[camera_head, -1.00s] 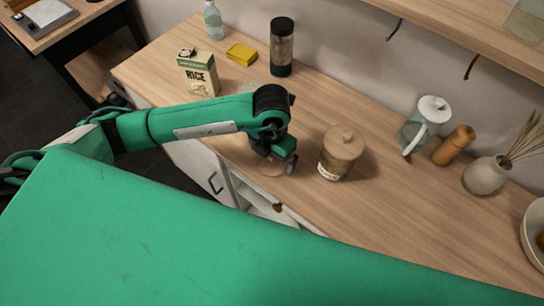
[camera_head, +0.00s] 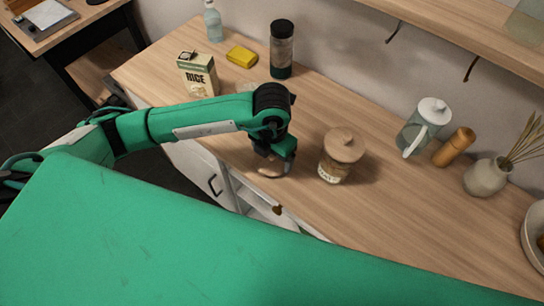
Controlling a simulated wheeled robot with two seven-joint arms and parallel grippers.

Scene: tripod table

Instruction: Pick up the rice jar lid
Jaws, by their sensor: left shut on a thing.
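My left gripper (camera_head: 279,166) is low over the front part of the wooden counter. It is shut on a pale brown, round lid (camera_head: 268,172), which shows as a tilted edge under the fingers. The gripper hides part of the lid. A glass jar (camera_head: 331,175) with a printed label stands upright just to the right, apart from the gripper. The label is too small to read. My right gripper is not in view.
On the wooden counter (camera_head: 390,205), a rice box (camera_head: 199,80), a yellow sponge (camera_head: 241,56) and a dark-capped container (camera_head: 281,50) stand behind my arm. A lidded jug (camera_head: 424,128), wooden bottle (camera_head: 454,147) and vase (camera_head: 486,176) stand right. An open drawer (camera_head: 262,205) lies below the front edge.

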